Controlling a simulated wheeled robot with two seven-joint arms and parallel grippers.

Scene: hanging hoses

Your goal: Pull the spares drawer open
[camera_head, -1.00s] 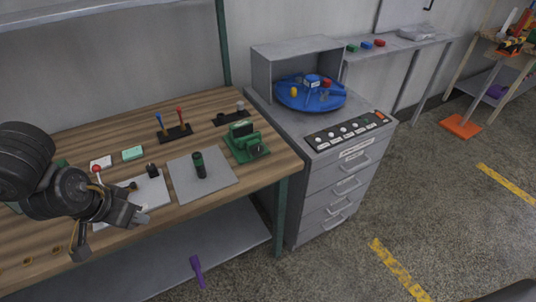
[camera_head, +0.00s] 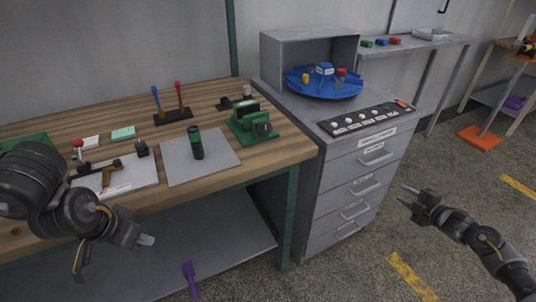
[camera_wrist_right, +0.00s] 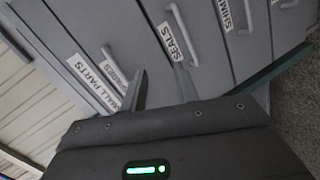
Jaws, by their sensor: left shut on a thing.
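The grey cabinet (camera_head: 330,172) stands right of the workbench, its drawers shut. The top one, the spares drawer (camera_head: 395,148), has a bar handle (camera_head: 376,159). In the right wrist view its label (camera_wrist_right: 116,76) is partly hidden by a finger, and its handle (camera_wrist_right: 108,55) shows beyond that finger. The seals drawer's handle (camera_wrist_right: 179,32) lies further right. My right gripper (camera_head: 404,197) is open and empty, right of the drawer fronts and apart from them; its fingers also show in the wrist view (camera_wrist_right: 163,90). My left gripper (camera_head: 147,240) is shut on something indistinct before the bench.
The wooden workbench (camera_head: 255,165) carries a grey mat (camera_head: 223,164) with a dark cylinder, a green fixture (camera_head: 254,124) and two upright tools. A blue turntable (camera_head: 318,92) and a button panel (camera_head: 366,118) are on the cabinet. The floor before the drawers is clear.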

